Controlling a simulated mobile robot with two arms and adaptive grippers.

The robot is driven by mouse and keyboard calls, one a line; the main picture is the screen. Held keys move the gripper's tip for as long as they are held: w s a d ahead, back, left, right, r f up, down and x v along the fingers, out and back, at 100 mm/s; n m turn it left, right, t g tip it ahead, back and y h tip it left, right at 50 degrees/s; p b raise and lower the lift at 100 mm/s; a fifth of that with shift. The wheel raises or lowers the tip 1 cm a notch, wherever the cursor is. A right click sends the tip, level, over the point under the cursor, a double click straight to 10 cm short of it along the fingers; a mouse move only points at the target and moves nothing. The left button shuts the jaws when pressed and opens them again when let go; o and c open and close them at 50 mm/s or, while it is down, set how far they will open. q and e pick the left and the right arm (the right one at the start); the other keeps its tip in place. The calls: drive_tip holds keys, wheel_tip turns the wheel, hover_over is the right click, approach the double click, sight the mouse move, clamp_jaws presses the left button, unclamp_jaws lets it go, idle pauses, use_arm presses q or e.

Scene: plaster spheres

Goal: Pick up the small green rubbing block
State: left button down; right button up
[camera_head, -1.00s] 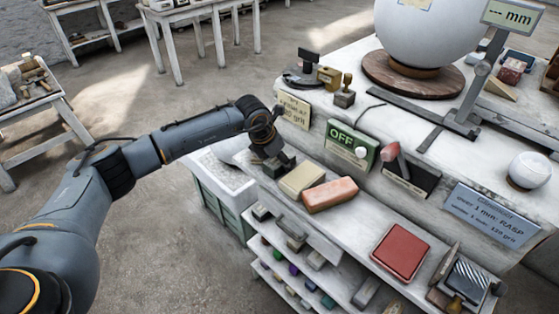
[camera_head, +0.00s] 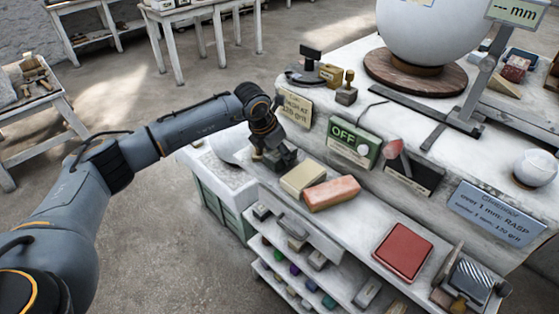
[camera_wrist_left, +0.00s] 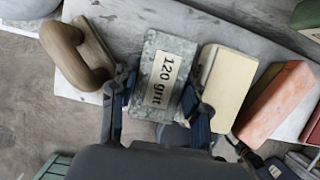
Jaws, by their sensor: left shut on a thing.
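The small grey-green rubbing block (camera_wrist_left: 165,75), with a "120 grit" label, shows in the left wrist view between the two fingers of my left gripper (camera_wrist_left: 157,92). A finger lies along each long side, and the gripper is shut on the block. In the head view my left gripper (camera_head: 274,154) is over the left end of the narrow front shelf, where it largely hides the block. From the wrist view I cannot tell whether the block is clear of the shelf. My right gripper is not in view.
A cream block (camera_wrist_left: 226,88) is close on the right, then an orange-pink block (camera_wrist_left: 275,103). A wooden-handled tool (camera_wrist_left: 75,52) is close on the left. Behind stand a label card (camera_head: 295,108) and a green OFF box (camera_head: 352,142). A red pad (camera_head: 402,250) lies farther right.

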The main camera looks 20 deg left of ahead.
use_arm(q)
drive_tip(key=s+d+r+b, duration=0.4)
drive_tip(key=s+d+r, duration=0.1)
drive_tip(key=s+r, duration=0.6)
drive_tip(key=shift+s+b, duration=0.35)
drive_tip(key=shift+s, duration=0.7)
drive_tip(key=c, duration=1.4)
unclamp_jaws()
drive_tip(key=shift+c, duration=0.2)
drive_tip(key=c, duration=0.4)
drive_tip(key=shift+c, duration=0.2)
